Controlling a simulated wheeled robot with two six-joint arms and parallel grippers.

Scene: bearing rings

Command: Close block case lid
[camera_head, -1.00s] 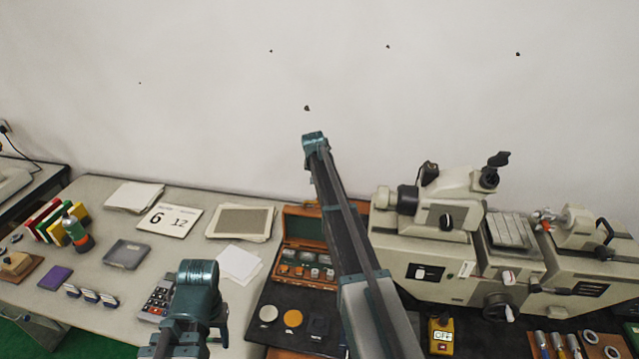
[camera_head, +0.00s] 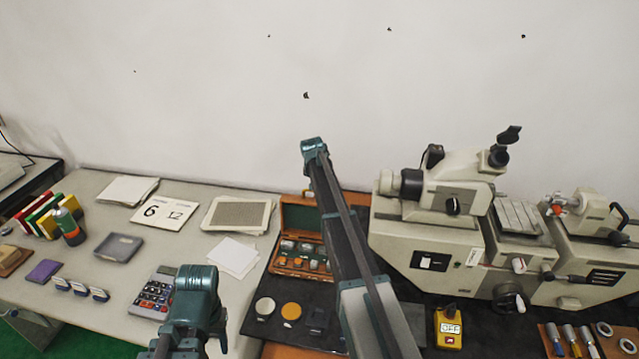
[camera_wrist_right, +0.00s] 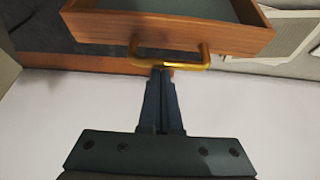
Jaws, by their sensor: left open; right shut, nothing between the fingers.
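The block case (camera_head: 275,268) is a small wooden box holding several small blocks, left of my right arm in the head view. Its green-lined lid (camera_head: 299,216) stands open at the back, partly hidden by my right arm. In the right wrist view the wooden lid (camera_wrist_right: 205,36) shows at the top with a brass handle (camera_wrist_right: 203,60). My right gripper (camera_wrist_right: 162,72) is shut and empty, its tips right at the handle bar; I cannot tell whether they touch. My left gripper (camera_head: 218,325) is open at the bottom of the head view, mostly hidden by its arm.
A large beige machine (camera_head: 430,240) stands close right of my right arm. Round discs (camera_head: 291,311) lie before the case on a dark mat. White paper sheets (camera_head: 233,257) lie left of the case. A yellow control box (camera_head: 449,327) sits at front right.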

